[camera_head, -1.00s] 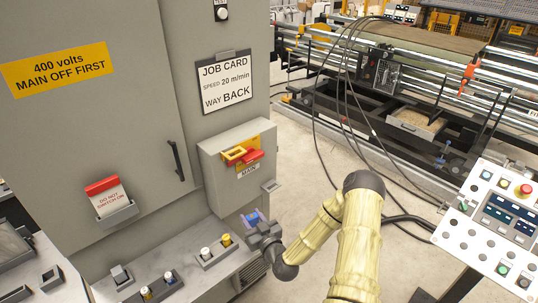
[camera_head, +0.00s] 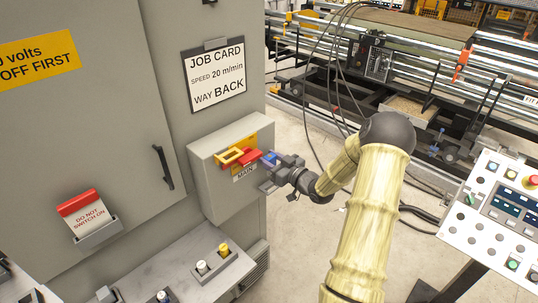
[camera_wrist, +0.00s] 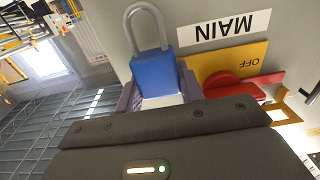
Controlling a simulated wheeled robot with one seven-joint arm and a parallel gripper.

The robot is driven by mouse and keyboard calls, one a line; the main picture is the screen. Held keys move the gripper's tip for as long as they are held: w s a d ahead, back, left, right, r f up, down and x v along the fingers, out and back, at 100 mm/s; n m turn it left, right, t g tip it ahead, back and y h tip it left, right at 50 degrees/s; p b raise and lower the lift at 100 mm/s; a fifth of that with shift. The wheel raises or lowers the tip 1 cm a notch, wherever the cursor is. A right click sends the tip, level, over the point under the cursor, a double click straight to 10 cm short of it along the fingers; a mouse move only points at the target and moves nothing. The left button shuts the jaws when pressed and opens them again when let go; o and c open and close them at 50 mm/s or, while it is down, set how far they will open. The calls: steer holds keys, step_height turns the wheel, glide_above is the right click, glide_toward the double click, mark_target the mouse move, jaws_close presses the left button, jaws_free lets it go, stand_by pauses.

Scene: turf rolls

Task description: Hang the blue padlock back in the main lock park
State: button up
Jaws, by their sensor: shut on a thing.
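The blue padlock (camera_wrist: 155,75) is between the fingers of my gripper, with its grey shackle pointing away from the gripper body in the wrist view. It also shows in the head view (camera_head: 269,158). My gripper (camera_head: 268,168) is shut on it, close to the right side of the grey MAIN switch box (camera_head: 210,170). In the wrist view the red handle (camera_wrist: 240,88) and the white MAIN label (camera_wrist: 224,28) lie right of the padlock. I cannot tell whether the shackle touches anything.
A ledge (camera_head: 180,275) below the box carries small white and yellow parts in holders. A red-topped "do not switch on" card (camera_head: 84,213) sits in a holder on the cabinet door. A control panel (camera_head: 495,215) stands at right.

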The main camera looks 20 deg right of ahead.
mark_target(264, 176)
steer(key=shift+w+d+r, duration=0.25)
steer(key=shift+d, duration=0.05)
steer(key=shift+f, duration=0.1)
steer(key=shift+s+f+b, duration=0.1)
steer(key=shift+f+b, duration=0.15)
steer(key=shift+b, duration=0.2)
steer(key=shift+f+b, duration=2.05)
steer(key=shift+f, duration=0.5)
steer(key=shift+f+b, duration=2.45)
steer(key=shift+f, duration=0.05)
stand_by(0.5)
steer(key=o, duration=1.1)
steer(key=b+v, duration=0.3)
steer(key=v, duration=1.4)
steer(key=shift+s, duration=0.2)
